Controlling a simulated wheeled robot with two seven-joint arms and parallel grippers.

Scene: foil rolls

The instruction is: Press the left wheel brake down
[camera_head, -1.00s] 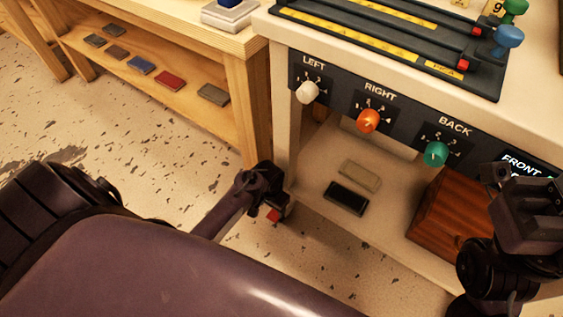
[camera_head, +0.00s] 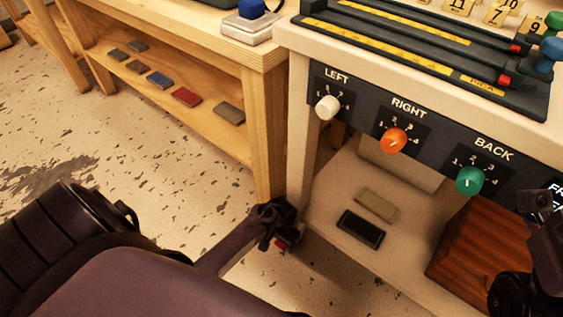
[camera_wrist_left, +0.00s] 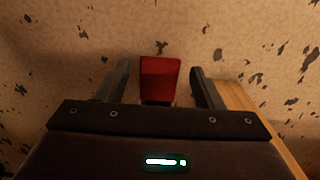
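The left wheel brake, a red pedal (camera_head: 281,246), sits low by the near left leg of the white workstation. It is mostly hidden behind my left gripper (camera_head: 275,226) in the head view. In the left wrist view the red brake (camera_wrist_left: 160,80) shows between the two fingers of my left gripper (camera_wrist_left: 161,68), which is open, with a gap on either side. I cannot tell whether the gripper touches the brake. My right gripper (camera_head: 542,206) shows partly at the right edge of the head view, and its fingers are not clear.
The white workstation (camera_head: 430,84) has white, orange and green knobs above a lower shelf (camera_head: 330,195). That shelf holds a black block (camera_head: 361,229), a beige block (camera_head: 376,205) and a brown wooden box (camera_head: 480,250). A wooden shelf unit (camera_head: 262,130) stands close on the left. Open speckled floor lies between.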

